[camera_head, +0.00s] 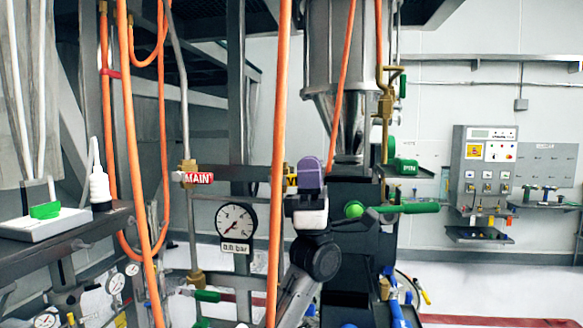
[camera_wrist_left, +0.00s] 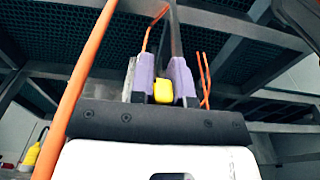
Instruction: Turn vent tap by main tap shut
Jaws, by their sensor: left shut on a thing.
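My left gripper (camera_head: 310,172) is raised in the middle of the head view, its purple fingers upright. In the left wrist view the fingers (camera_wrist_left: 163,80) are shut on a small yellow part (camera_wrist_left: 163,91), which I take to be the vent tap's handle. In the head view a yellow label (camera_head: 290,182) shows just left of the fingers, mostly hidden, and the tap body is hidden too. The main tap has a red MAIN label (camera_head: 198,178) on a brass fitting to the left, apart from my gripper. My right gripper is not in view.
A round gauge (camera_head: 237,222) reading 0.0 bar hangs left of my arm. Orange hoses (camera_head: 279,100) run down close to it. A green lever (camera_head: 405,208) sticks out to the right, near a green PIN label (camera_head: 408,167). A steel hopper (camera_head: 340,50) stands behind.

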